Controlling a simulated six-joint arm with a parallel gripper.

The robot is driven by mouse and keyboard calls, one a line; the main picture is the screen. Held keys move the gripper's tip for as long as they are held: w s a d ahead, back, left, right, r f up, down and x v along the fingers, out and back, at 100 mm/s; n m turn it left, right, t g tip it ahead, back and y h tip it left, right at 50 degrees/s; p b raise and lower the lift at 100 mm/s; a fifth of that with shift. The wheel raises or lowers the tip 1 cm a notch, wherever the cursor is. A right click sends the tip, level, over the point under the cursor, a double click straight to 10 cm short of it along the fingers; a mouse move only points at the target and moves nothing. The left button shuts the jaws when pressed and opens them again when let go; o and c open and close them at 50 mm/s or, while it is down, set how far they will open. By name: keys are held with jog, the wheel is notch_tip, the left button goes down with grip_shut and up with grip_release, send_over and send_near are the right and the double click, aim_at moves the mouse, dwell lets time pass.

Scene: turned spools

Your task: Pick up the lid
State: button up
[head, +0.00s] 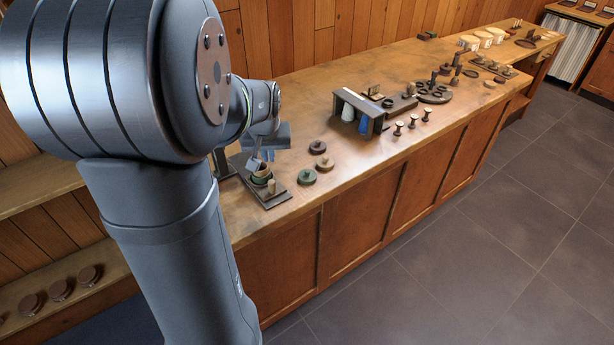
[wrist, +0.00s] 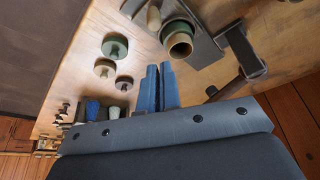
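Three round knobbed lids lie on the wooden counter: a green lid (head: 306,177), a tan lid (head: 324,165) and a dark brown lid (head: 317,147). I cannot tell which one the task means. In the wrist view the green lid (wrist: 115,46), the tan lid (wrist: 104,68) and the brown lid (wrist: 124,83) are left of the fingers. My gripper (wrist: 159,67) has its blue fingers side by side with only a thin gap and nothing visible between them. In the head view my gripper is partly hidden by my arm, above the tray, left of the lids.
A dark tray (head: 280,201) holds nested green and tan cups (head: 261,176) and a pale peg (head: 271,186). A grey rack with white and blue pieces (head: 363,124) stands to the right. Small spools (head: 412,121) stand beyond it. Bare counter surrounds the lids.

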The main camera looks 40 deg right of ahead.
jog(key=o, duration=1.5)
jog(key=shift+c, duration=0.2)
jog(key=s+d+r+m+h, duration=0.1)
jog(key=s+d+r+m, duration=0.25)
jog(key=d, duration=0.35)
send_over(307, 172)
jog(key=s+a, duration=0.2)
notch_tip(307, 172, down, 10)
jog(key=shift+d+f, duration=0.1)
jog(key=shift+x, duration=3.2)
